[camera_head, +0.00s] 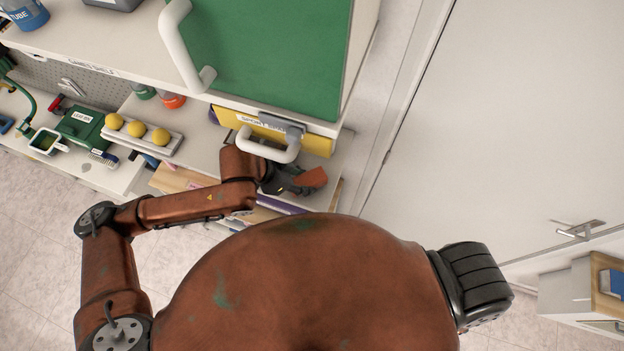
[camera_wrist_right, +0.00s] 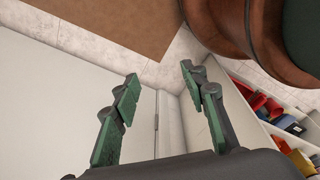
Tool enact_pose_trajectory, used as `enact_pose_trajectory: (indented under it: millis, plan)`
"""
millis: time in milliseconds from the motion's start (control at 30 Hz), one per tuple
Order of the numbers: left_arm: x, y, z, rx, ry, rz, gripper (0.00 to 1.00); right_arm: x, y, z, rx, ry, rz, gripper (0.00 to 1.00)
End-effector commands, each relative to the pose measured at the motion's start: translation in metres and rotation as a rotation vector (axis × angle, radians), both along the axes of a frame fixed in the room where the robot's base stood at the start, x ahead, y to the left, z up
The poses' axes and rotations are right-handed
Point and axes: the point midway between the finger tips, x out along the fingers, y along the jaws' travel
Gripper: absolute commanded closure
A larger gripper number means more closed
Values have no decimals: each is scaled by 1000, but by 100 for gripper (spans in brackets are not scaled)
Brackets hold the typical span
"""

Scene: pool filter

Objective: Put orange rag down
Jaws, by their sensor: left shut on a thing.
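The orange rag (camera_head: 312,178) is a small folded orange-red piece in the head view. My left gripper (camera_head: 297,184) is shut on it, over the right end of the light shelf surface under the yellow drawer. I cannot tell whether the rag touches the shelf. My right gripper (camera_wrist_right: 161,78) shows in the right wrist view, open and empty, its green fingers apart in front of pale walls. It is hidden in the head view.
The yellow drawer (camera_head: 317,146) with a white handle (camera_head: 268,146) is just above my left gripper. A white tray with yellow balls (camera_head: 137,129) and a green box (camera_head: 81,128) stand to the left. A large pale door (camera_head: 490,120) is at right.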

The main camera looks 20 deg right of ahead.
Motion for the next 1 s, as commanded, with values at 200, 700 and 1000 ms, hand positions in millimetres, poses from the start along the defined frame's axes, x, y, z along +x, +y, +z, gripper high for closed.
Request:
enact_pose_trajectory:
  millis: [200,700,1000]
  plan:
    - [3,-15,-16,0,0,15,87,-11,-1,-27,-1,16,-2,60]
    - [3,-15,-19,-1,-1,16,63,-20,-6,-29,-6,27,-3,60]
    - [3,-15,-18,-1,1,16,57,-15,-2,-29,-2,22,-4,60]
